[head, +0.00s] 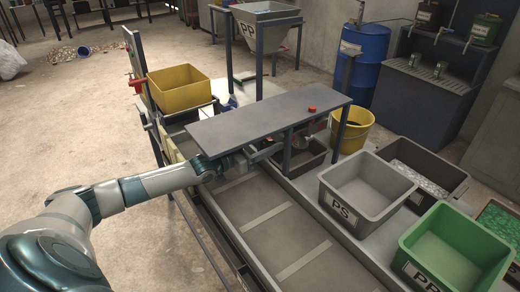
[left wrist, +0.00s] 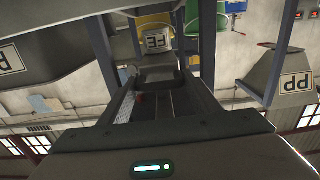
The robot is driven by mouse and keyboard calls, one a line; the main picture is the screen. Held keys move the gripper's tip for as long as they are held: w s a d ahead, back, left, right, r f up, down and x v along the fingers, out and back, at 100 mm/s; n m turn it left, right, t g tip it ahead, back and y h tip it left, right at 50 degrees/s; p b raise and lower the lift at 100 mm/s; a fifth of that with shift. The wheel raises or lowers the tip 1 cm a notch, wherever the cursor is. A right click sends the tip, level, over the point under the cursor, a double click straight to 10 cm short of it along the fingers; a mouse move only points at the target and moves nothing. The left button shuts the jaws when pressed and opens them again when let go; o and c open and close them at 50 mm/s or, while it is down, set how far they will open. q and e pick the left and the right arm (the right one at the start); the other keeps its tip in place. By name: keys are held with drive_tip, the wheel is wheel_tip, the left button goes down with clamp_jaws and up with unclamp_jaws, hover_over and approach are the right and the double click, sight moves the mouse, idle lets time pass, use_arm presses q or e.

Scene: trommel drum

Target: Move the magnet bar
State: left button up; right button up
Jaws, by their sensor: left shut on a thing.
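My left arm reaches in from the left, and its gripper (head: 238,160) is at the near edge of a long grey top, partly hidden under it. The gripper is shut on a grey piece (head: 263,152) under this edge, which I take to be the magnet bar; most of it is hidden. In the left wrist view the two fingers (left wrist: 155,105) stand on either side of something dark, with a small reddish spot. The exact grip contact is hard to tell. My right gripper is not in view.
A yellow bin (head: 178,90) stands behind left. A grey PS bin (head: 345,208) and a green bin (head: 425,262) are at right.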

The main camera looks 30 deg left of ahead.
use_arm(q)
drive_tip(key=shift+w+d+r, duration=0.2)
drive_tip(key=shift+w, duration=0.25)
drive_tip(key=o, duration=1.4)
drive_tip(key=shift+w+d+f, duration=0.1)
drive_tip(key=shift+f, duration=0.05)
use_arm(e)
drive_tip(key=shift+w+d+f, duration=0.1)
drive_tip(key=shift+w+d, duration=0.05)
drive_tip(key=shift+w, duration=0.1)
use_arm(q)
drive_tip(key=shift+b+v, duration=1.35)
drive_tip(key=shift+v, duration=7.35)
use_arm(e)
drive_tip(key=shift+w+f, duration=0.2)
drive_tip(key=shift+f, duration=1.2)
